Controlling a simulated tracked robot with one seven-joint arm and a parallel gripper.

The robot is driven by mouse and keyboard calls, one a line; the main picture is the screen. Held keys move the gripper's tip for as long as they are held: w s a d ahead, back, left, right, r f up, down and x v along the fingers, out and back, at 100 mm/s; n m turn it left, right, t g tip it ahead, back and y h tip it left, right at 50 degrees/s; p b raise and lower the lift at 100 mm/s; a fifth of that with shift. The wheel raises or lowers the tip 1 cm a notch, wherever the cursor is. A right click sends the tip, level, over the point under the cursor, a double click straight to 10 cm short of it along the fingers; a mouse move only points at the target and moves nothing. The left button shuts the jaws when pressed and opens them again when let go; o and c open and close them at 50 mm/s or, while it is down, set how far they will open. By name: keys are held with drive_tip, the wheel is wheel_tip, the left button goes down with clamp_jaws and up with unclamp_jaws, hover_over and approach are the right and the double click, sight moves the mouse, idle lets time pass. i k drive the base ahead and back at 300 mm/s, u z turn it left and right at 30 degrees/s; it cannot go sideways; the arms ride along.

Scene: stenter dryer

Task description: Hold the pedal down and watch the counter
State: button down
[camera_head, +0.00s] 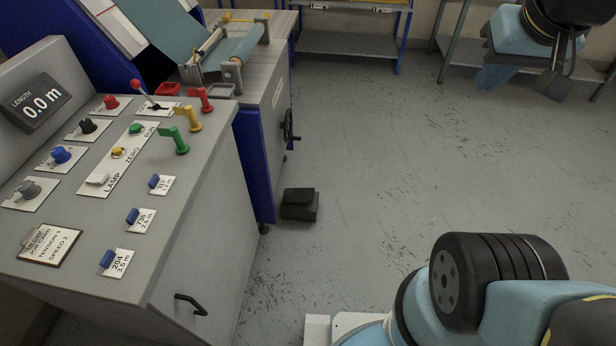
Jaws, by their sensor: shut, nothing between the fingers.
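The black pedal (299,204) sits on the floor near the middle, beside the blue side of the machine. Nothing touches it. My gripper (557,85) is at the top right, high above the floor and well apart from the pedal. Its fingers look dark, and they are shut and empty. Part of my arm fills the lower right.
The grey console (205,190) carries knobs, colored handles, a red-tipped lever (144,92) and labelled tags. A black handwheel (288,126) juts from the machine above the pedal. Shelving (345,45) stands at the back. The floor (390,150) right of the pedal is clear.

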sight(294, 195)
drive_tip(key=z, duration=0.05)
drive_tip(key=i, duration=0.9)
drive_tip(key=u, duration=0.05)
